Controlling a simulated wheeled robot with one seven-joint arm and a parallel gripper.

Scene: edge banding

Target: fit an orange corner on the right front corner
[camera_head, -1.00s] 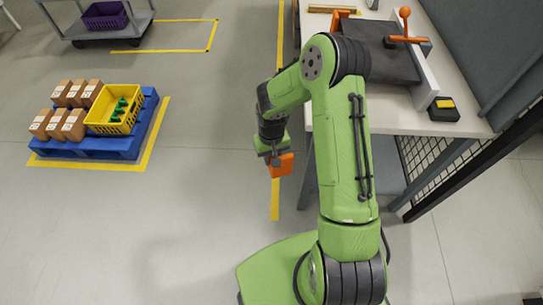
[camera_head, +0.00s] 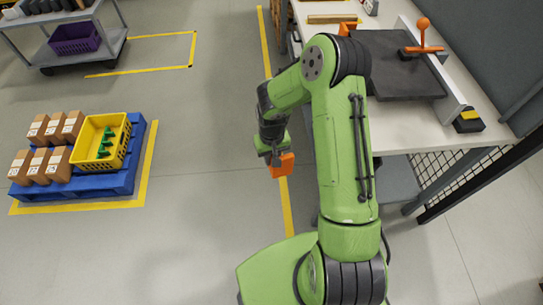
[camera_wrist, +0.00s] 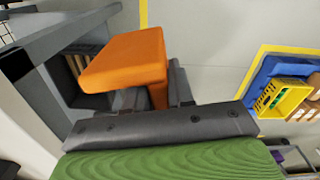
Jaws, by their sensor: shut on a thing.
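My gripper (camera_head: 274,161) is shut on an orange corner (camera_head: 281,165), held over open floor to the left of the workbench. In the wrist view the orange corner (camera_wrist: 125,62) sits between the dark fingers (camera_wrist: 177,88); its broad flat face shows. A dark grey panel (camera_head: 400,75) lies on the white workbench (camera_head: 410,132). Another orange piece (camera_head: 347,27) is at the panel's far left corner. The panel's near right corner shows bare. My arm hides part of the panel's left side.
An orange-handled clamp (camera_head: 423,40) stands at the panel's right side, by a pale upright strip. A black and yellow block (camera_head: 468,121) lies right of it. A blue pallet (camera_head: 110,182) with boxes and a yellow crate (camera_head: 88,158) is left. Floor between is clear.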

